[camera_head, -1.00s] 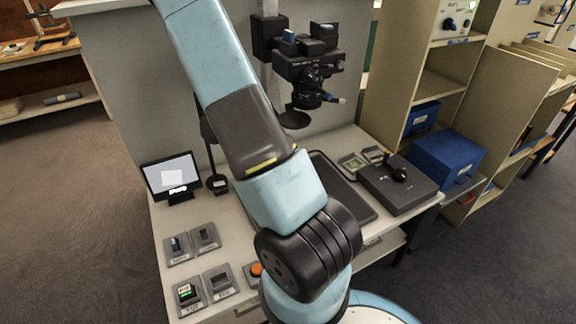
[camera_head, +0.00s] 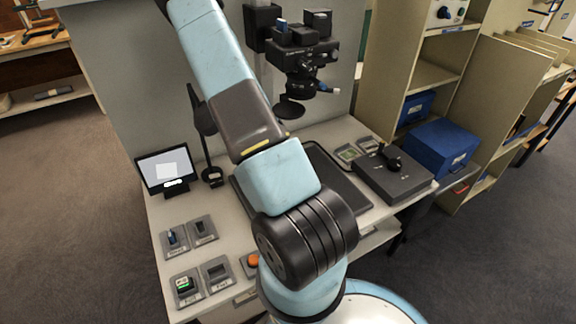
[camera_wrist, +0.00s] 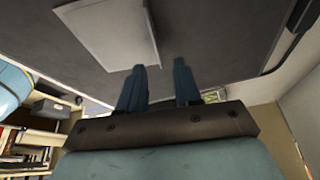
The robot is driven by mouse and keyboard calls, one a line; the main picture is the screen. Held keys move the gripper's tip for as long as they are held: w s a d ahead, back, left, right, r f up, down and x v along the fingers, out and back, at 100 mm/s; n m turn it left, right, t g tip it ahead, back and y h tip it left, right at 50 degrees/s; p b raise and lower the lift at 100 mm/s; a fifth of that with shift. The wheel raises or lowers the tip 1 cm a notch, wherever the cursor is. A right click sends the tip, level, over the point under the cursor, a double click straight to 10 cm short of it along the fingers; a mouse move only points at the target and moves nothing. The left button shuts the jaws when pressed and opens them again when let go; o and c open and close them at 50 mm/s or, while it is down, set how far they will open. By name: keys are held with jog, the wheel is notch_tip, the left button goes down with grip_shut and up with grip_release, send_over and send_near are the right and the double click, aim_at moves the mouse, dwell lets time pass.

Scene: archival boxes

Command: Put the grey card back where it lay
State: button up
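A pale grey, flat rectangular piece (camera_wrist: 108,30), which looks like the grey card, lies on a dark surface at the top of the wrist view. My gripper (camera_wrist: 159,64) has its two blue fingers apart, with dark surface showing between them. The left fingertip overlaps the card's edge in the picture; I cannot tell whether it touches. In the head view my arm hides the gripper and the card. The dark board (camera_head: 352,190) on the table shows partly behind my arm. Two small cards lie near it, one with green (camera_head: 348,153) and another (camera_head: 368,144).
A camera (camera_head: 305,62) hangs above the board. A grey control box (camera_head: 398,180) stands at right, and a monitor (camera_head: 165,168) showing a pale rectangle at left. Several small grey holders (camera_head: 217,273) sit at the front left. A blue box (camera_head: 440,148) is on the right.

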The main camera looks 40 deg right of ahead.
jog(key=shift+x, duration=2.2)
jog(key=shift+c, duration=0.3)
grip_shut()
